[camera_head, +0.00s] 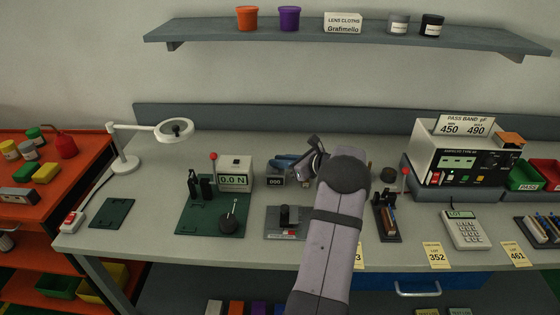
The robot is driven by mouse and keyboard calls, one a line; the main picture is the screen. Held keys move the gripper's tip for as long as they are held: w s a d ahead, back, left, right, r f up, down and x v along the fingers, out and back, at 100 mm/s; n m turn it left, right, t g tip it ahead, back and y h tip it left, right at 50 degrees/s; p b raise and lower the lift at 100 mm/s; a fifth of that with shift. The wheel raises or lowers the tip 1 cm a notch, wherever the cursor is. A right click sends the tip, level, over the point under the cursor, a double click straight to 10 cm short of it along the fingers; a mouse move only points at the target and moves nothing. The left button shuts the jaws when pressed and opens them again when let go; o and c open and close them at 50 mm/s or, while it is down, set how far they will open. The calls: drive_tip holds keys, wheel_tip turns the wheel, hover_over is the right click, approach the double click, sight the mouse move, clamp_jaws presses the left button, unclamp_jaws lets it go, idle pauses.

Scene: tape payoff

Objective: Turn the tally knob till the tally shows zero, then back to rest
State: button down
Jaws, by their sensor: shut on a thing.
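The tally (275,181) is a small dark box with a row of pale digits on its front, standing at the middle of the bench. The digits look like 000, but they are too small to read for certain. My gripper (308,160) is just right of and behind the tally. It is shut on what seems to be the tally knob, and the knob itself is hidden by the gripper. My arm covers the bench to the right of the tally.
Left of the tally stands a force gauge (235,173) reading 0.0 N on a green base. A grey fixture (287,222) sits in front. A pass-band meter (462,155) and calculator (465,230) are to the right, a magnifier lamp (125,150) to the left. A shelf (200,33) hangs above.

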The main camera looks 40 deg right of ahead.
drive_tip(key=shift+w+d+r+n+g+y, duration=0.1)
drive_tip(key=shift+d+n+g+y, duration=0.05)
drive_tip(key=shift+n+y, duration=0.45)
drive_tip(key=shift+d+r+n+g+y, duration=0.1)
drive_tip(key=shift+d+n+g+y, duration=0.05)
drive_tip(key=shift+n+y, duration=0.45)
drive_tip(key=shift+w+n+y, duration=0.1)
drive_tip(key=shift+n+y, duration=0.2)
drive_tip(key=shift+y, duration=0.3)
drive_tip(key=shift+n+g+y, duration=0.3)
drive_tip(key=shift+n+y, duration=0.1)
drive_tip(key=c, duration=2)
unclamp_jaws()
drive_tip(key=shift+f, duration=0.1)
drive_tip(key=shift+m+h, duration=0.4)
drive_tip(key=shift+a+m+h, duration=0.1)
drive_tip(key=shift+m+h, duration=0.3)
drive_tip(key=shift+h, duration=0.1)
